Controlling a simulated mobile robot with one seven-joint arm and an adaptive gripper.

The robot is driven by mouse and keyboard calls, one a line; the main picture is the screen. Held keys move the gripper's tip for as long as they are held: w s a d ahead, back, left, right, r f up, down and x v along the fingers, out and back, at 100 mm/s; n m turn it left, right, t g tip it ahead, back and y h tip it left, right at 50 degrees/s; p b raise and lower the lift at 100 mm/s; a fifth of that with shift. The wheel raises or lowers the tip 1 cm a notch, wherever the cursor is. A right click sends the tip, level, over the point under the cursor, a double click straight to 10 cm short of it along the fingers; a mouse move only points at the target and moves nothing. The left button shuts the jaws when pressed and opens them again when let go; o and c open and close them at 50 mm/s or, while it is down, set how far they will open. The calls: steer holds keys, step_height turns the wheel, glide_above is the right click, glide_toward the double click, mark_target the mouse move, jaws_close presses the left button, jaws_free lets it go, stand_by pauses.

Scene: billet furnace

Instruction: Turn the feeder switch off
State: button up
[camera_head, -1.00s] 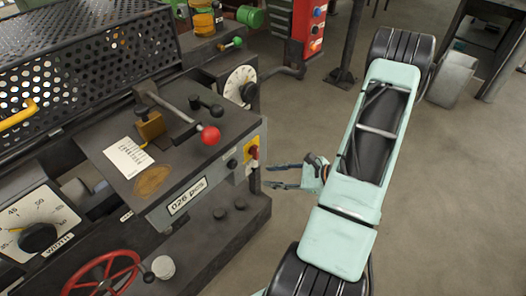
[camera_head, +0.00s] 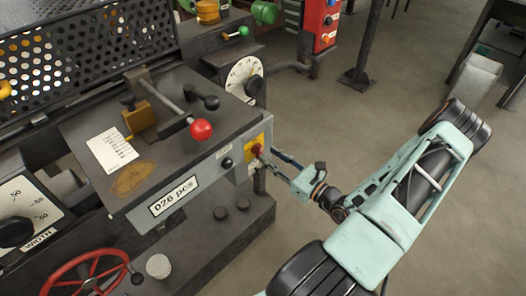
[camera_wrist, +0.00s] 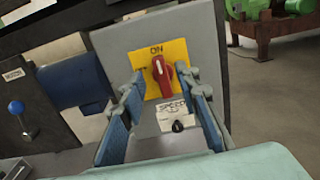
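The feeder switch is a red rotary knob (camera_wrist: 162,72) on a yellow plate (camera_wrist: 176,52) marked "ON" at the top. Its white pointer line points up toward "ON" in the wrist view. In the head view the red knob (camera_head: 257,150) is on the right end of the grey machine box. My gripper (camera_wrist: 168,88) is open, with its blue-padded fingers apart on either side of the knob in the picture. I cannot tell whether they touch it. The head view shows my gripper (camera_head: 276,162) close to the knob, coming from the right.
A small black knob (camera_wrist: 178,126) on a white "SPEED" label sits below the switch. A red ball lever (camera_head: 202,129) stands on the machine top. A white dial (camera_head: 244,78) is behind the box.

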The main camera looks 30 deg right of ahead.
mark_target(261, 150)
steer(key=shift+x, duration=2.1)
steer(key=shift+c, duration=0.5)
jaws_close()
